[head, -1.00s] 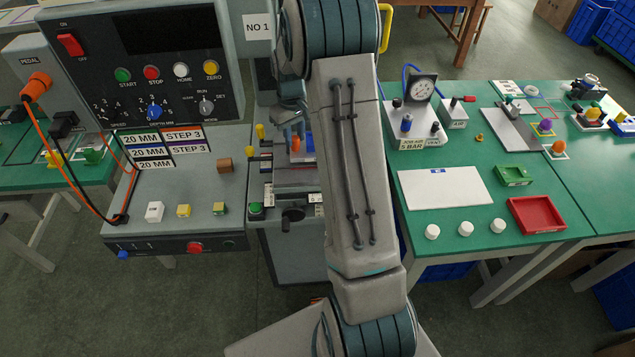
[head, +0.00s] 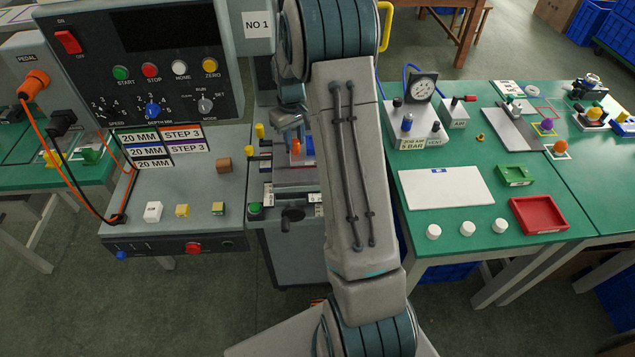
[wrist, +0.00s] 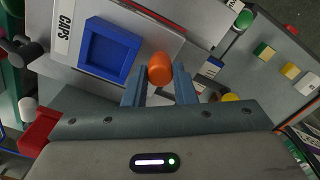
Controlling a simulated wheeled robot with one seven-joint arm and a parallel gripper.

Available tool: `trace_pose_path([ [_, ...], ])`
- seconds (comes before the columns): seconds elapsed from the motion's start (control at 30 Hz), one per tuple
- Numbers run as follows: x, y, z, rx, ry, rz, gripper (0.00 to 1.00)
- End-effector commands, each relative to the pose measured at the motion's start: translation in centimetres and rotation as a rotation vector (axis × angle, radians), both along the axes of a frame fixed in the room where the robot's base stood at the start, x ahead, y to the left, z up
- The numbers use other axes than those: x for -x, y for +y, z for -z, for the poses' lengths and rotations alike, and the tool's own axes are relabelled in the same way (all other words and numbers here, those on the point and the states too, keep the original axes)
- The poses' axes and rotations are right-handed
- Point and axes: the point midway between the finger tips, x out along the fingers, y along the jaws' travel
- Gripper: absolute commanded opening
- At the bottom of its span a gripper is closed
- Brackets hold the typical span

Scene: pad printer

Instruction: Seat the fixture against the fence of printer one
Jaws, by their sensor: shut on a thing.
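The fixture has a blue square tray (wrist: 108,49) beside an upright orange knob (wrist: 159,68), over a grey plate marked CAPS. My gripper (wrist: 160,88) is closed around the orange knob, one finger on each side. In the head view my gripper (head: 289,128) is at the bed of printer one, below the NO 1 sign (head: 257,24). The orange knob (head: 296,146) shows just below it, and the blue tray is mostly behind my arm. I cannot make out the fence or whether the fixture touches it.
The control box (head: 150,60) of printer one stands close at the left. A hand crank (head: 291,214) and a green button (head: 255,207) are at the front of the bed. The green table (head: 390,240) on the right holds a gauge unit (head: 416,120) and a red tray (head: 538,214).

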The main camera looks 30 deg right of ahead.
Motion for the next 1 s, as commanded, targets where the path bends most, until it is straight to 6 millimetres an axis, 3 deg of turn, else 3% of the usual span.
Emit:
trace_pose_path([
  [0.53,-0.02,-0.01,0.69,0.0,-0.001,0.0,0.0],
  [0.57,-0.02,-0.01,0.59,0.0,-0.001,0.0,0.33],
  [0.63,-0.01,-0.02,0.59,0.001,0.0,0.0,0.5],
  [1.0,0.04,-0.46,0.58,0.004,-0.002,0.006,0.5],
])
